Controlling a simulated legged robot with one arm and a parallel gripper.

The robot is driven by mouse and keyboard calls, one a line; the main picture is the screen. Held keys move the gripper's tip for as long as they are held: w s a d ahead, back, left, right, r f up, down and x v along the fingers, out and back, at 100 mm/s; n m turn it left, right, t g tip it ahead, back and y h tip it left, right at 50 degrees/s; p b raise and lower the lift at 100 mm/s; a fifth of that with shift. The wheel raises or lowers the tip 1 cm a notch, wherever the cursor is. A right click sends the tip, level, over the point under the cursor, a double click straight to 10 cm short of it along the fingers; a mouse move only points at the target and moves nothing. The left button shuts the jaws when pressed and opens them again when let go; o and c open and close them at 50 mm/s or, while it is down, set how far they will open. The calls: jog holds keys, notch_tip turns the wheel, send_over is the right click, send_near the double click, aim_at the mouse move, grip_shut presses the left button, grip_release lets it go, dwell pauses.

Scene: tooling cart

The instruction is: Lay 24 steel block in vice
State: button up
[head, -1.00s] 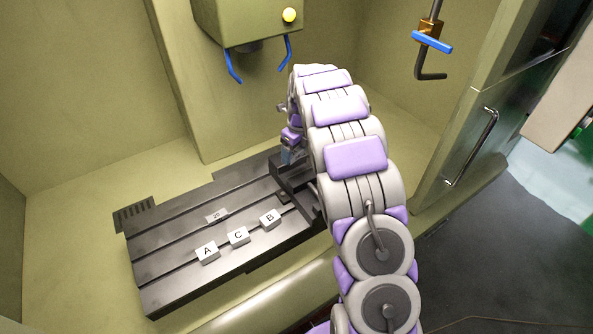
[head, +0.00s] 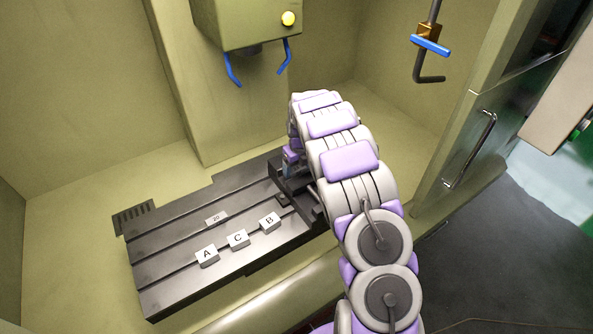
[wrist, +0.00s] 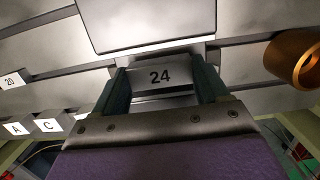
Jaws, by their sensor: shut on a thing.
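My gripper (wrist: 162,72) is shut on the steel block labelled 24 (wrist: 160,77), one dark green finger on each side of it. The label faces the wrist camera. In the head view the gripper (head: 289,167) is low at the dark vice (head: 302,200), partly hidden by my arm. The block cannot be made out there. A large pale grey block-like part (wrist: 145,22) lies just beyond the held block in the wrist view. I cannot tell whether the held block touches the vice.
White blocks A (head: 207,256), C (head: 238,239) and B (head: 270,222) stand on the slotted machine table (head: 180,270), with a 20 label (head: 216,219) behind. The machine head with blue nozzles (head: 246,30) hangs above. A brass ring (wrist: 293,58) shows at the wrist view's right.

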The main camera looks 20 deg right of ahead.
jog(key=shift+f, duration=0.95)
jog(key=shift+r, duration=0.1)
jog(key=o, duration=1.5)
jog(key=shift+c, duration=0.2)
